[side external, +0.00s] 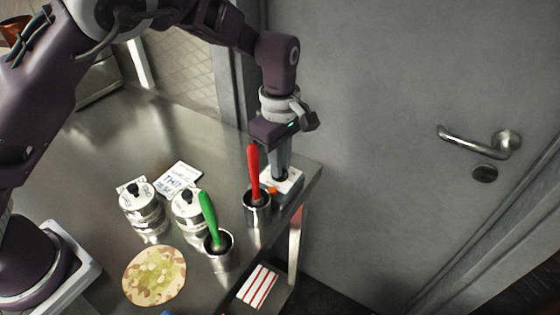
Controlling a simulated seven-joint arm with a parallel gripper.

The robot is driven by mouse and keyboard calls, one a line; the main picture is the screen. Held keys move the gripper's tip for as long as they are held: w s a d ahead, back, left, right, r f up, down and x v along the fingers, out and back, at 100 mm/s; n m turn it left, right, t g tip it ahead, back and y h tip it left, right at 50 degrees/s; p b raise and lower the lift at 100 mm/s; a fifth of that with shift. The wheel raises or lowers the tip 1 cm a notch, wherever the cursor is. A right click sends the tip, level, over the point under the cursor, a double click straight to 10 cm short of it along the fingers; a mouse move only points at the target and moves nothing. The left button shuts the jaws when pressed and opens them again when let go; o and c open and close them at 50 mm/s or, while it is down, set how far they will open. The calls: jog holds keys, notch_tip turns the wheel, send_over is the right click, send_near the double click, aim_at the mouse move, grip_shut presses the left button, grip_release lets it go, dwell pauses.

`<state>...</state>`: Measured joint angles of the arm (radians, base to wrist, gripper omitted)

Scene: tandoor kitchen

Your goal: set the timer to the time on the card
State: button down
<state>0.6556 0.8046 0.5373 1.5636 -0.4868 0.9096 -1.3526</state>
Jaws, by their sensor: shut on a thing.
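A white box (293,184), apparently the timer, sits at the table's right corner with a small orange part (271,191) at its front. My gripper (281,176) points straight down onto it. Its fingers are shut on what looks like the timer's dark knob, mostly hidden by the fingers and the red handle in front. The timer's markings and setting cannot be read. A white card (180,176) with blue handwriting lies on the table behind the canisters. Its writing starts like "THI", but the rest is too small or covered to read.
Two metal canisters (141,212) (186,203) with black knobs stand mid-table. Steel cups hold a green-handled tool (209,217) and a red-handled tool (254,172), the red one close before my gripper. A grey door (400,80) stands behind.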

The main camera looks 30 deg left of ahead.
jog(key=m, duration=1.2)
jog(key=shift+m, duration=1.8)
jog(key=c, duration=1.5)
grip_release()
jog(key=shift+o, duration=0.2)
